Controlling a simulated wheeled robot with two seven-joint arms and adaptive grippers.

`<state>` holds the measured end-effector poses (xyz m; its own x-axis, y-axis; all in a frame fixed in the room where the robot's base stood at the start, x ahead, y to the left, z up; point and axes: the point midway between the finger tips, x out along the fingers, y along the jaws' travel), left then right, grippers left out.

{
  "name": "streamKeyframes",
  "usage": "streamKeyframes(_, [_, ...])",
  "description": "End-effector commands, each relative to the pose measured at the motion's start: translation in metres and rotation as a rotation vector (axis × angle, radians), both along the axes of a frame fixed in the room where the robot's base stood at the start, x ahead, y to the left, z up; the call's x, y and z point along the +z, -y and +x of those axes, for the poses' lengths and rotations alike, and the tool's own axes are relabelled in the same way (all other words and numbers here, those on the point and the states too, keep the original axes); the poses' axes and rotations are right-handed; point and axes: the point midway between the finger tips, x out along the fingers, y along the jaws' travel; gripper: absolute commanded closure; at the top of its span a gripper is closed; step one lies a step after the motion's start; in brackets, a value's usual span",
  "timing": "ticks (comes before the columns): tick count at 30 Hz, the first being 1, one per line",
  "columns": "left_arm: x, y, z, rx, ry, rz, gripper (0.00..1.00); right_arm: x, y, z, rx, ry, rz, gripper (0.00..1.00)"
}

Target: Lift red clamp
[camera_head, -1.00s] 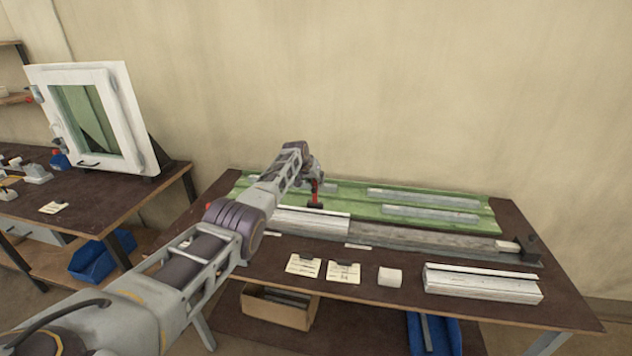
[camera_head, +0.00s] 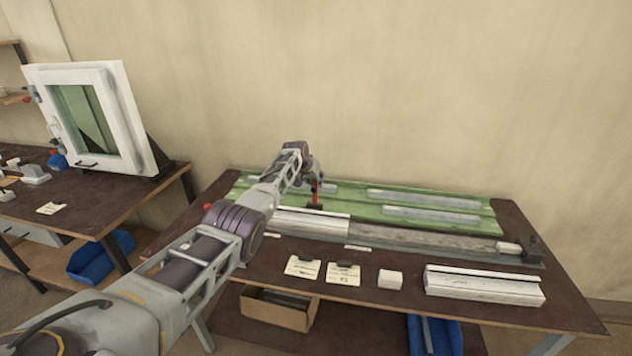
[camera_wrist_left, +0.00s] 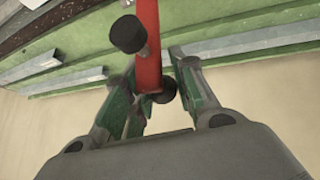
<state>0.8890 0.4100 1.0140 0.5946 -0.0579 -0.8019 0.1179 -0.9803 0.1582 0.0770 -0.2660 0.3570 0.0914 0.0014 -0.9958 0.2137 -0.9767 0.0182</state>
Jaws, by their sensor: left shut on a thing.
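The red clamp (camera_head: 315,189) shows as a thin upright red bar with a dark foot, at the far side of the bench. My left gripper (camera_head: 312,180) is at its upper part, mostly hidden behind my own wrist. In the left wrist view the red bar of the clamp (camera_wrist_left: 148,50) runs between the two green-lined fingers of my left gripper (camera_wrist_left: 160,92), which are shut on it. A black round knob and a black pad sit on the bar. I cannot tell whether the clamp's foot touches the white profile below. My right gripper is not in view.
A green tray (camera_head: 440,200) with grey strips lies at the back. A white profile (camera_head: 310,222) lies in front of it. Two cards, a white block (camera_head: 389,279) and a short white profile (camera_head: 480,285) lie near the front edge. A window frame (camera_head: 95,118) stands at left.

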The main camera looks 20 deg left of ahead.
Motion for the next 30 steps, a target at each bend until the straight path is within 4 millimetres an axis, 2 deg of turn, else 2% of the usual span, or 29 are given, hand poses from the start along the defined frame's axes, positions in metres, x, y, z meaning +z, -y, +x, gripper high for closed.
streamKeyframes(1, [0.0105, -0.0002, 0.0046, 0.001, 0.021, 0.001, 1.0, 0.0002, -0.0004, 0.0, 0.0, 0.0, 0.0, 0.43])
streamKeyframes(14, [0.0104, -0.0001, 0.0045, 0.001, 0.021, 0.001, 1.0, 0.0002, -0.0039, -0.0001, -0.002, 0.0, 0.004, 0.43])
streamKeyframes(15, [0.0104, -0.0001, 0.0045, 0.001, 0.021, 0.001, 0.72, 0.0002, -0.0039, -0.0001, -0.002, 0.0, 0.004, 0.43])
streamKeyframes(19, [0.009, 0.0, 0.0039, 0.0, 0.018, 0.0, 0.56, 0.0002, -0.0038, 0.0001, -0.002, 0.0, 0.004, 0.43])
streamKeyframes(30, [0.0031, 0.0, 0.0013, 0.001, 0.007, 0.0, 0.56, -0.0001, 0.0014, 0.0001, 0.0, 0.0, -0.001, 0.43])
